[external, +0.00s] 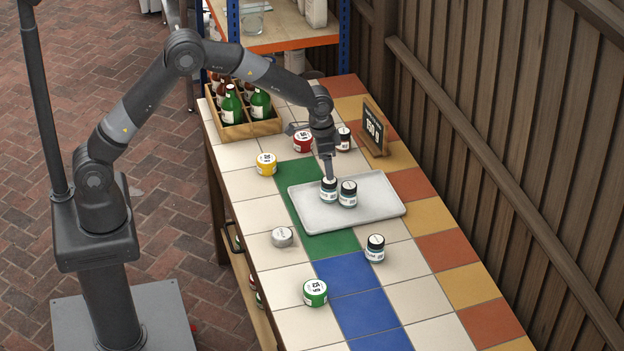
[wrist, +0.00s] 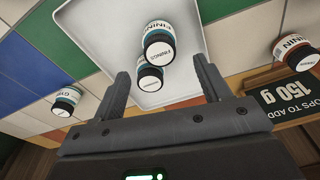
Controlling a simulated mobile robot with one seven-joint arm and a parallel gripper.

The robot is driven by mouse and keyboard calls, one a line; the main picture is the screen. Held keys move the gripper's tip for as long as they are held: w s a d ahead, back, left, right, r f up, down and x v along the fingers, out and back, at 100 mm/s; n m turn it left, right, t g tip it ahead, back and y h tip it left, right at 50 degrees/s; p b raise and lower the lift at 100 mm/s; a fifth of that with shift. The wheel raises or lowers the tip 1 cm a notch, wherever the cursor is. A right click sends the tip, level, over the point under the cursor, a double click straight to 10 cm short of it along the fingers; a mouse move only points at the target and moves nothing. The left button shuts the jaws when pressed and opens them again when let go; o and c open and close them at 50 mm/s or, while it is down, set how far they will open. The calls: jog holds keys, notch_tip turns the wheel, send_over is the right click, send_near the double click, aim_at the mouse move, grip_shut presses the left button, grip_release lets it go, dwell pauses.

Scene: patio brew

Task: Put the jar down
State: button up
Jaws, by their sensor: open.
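Two dark-lidded jars with teal and white labels stand close together on the grey tray (external: 380,212). The left jar (external: 329,190) is right below my gripper (external: 329,176), and the right jar (external: 348,194) is just beside it. In the wrist view my gripper (wrist: 161,66) is open, its two fingers apart. The tray (wrist: 100,38) is under both. I cannot tell whether a finger touches a jar.
Another dark-lidded jar (external: 375,248) stands in front of the tray. Yellow (external: 266,164), red (external: 302,141), green (external: 315,292) and silver-lidded (external: 282,237) containers stand around. A bottle crate (external: 250,128) and a small sign (external: 374,128) are at the back. The tray's right part is clear.

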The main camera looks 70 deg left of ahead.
aim_at(325, 180)
jog(key=r, duration=0.3)
jog(key=shift+s+r, duration=0.2)
jog(key=shift+s, duration=0.05)
jog(key=s+a+r+t, duration=0.2)
jog(key=s+r, duration=1.6)
jog(key=s+a+r+n+t, duration=0.1)
jog(key=s+t, duration=0.1)
jog(key=s, duration=2.1)
jog(key=shift+s+a+n, duration=0.3)
jog(key=shift+n, duration=0.1)
jog(key=shift+o, duration=0.4)
jog(key=shift+w, duration=0.1)
